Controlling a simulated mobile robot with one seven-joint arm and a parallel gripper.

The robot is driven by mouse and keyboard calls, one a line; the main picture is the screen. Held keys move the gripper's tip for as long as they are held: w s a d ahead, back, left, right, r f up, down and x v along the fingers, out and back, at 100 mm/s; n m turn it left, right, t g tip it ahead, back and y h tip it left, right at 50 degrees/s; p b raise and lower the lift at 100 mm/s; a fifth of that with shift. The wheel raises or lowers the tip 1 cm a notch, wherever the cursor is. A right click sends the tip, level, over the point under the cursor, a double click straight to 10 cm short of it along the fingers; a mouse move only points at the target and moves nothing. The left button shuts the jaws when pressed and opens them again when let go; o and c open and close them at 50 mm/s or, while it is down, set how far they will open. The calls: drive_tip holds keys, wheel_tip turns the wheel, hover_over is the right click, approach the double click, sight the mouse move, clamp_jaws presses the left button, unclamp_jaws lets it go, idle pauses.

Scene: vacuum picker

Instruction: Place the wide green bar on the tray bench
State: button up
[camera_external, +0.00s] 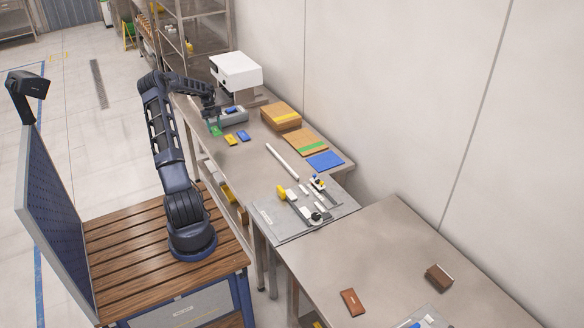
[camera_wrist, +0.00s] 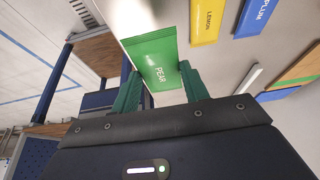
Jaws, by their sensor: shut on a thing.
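The wide green bar (camera_wrist: 152,58), a flat green packet marked PEAR, sits between the two green fingers of my gripper (camera_wrist: 160,86) in the wrist view. My gripper is shut on it. In the external view my gripper (camera_external: 212,117) is low at the left edge of the far steel bench (camera_external: 250,148), and the green bar (camera_external: 215,131) shows small below it. I cannot tell whether the bar touches the bench top. A nearer steel bench (camera_external: 370,255) bears a grey tray (camera_external: 440,317), cut off by the bottom edge. Which bench is the tray bench is not marked.
Yellow (camera_external: 230,139) and blue (camera_external: 243,135) packets lie right of the green bar. A grey bin (camera_external: 235,117) and a white machine (camera_external: 237,71) stand behind. Cardboard boxes (camera_external: 281,115), a blue sheet (camera_external: 325,161) and a fixture plate (camera_external: 285,222) lie along the bench.

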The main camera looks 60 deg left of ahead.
sight(218, 145)
drive_tip(key=shift+f, duration=4.1)
drive_tip(key=shift+f, duration=0.1)
drive_tip(key=o, duration=1)
drive_tip(key=v, duration=1.2)
